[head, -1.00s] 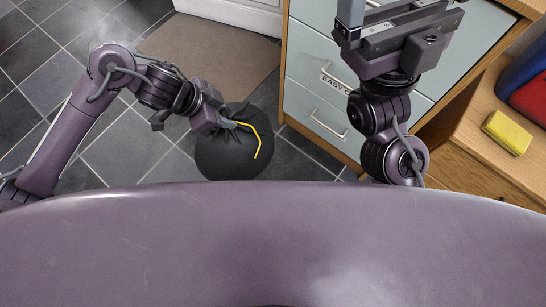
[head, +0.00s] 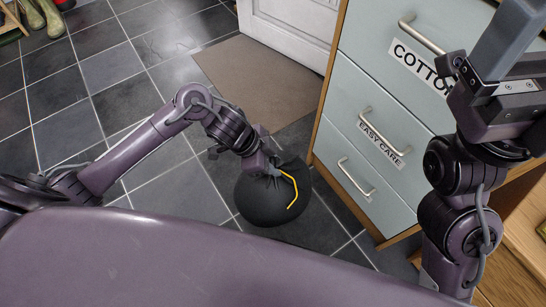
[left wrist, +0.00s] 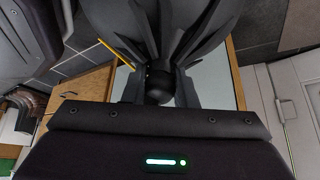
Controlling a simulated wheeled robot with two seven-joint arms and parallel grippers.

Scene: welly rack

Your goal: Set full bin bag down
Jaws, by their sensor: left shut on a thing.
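The full bin bag (head: 272,205) is round and black, with a gathered neck and a yellow tie (head: 294,190). It is in the middle of the head view, beside the drawer unit. My left gripper (head: 270,170) is shut on its neck. In the left wrist view the pleated black neck (left wrist: 205,35) fans out around a dark knot. I cannot tell whether the bag's underside touches the floor. My right gripper (head: 510,45) is raised at the upper right, its fingertips partly out of frame, clear of the bag.
The drawer unit (head: 375,115) with labelled drawers stands right of the bag. A brown mat (head: 258,80) lies behind it before a white door (head: 297,25). Green wellies (head: 45,18) stand at the far left. Dark tiled floor (head: 150,70) is clear between.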

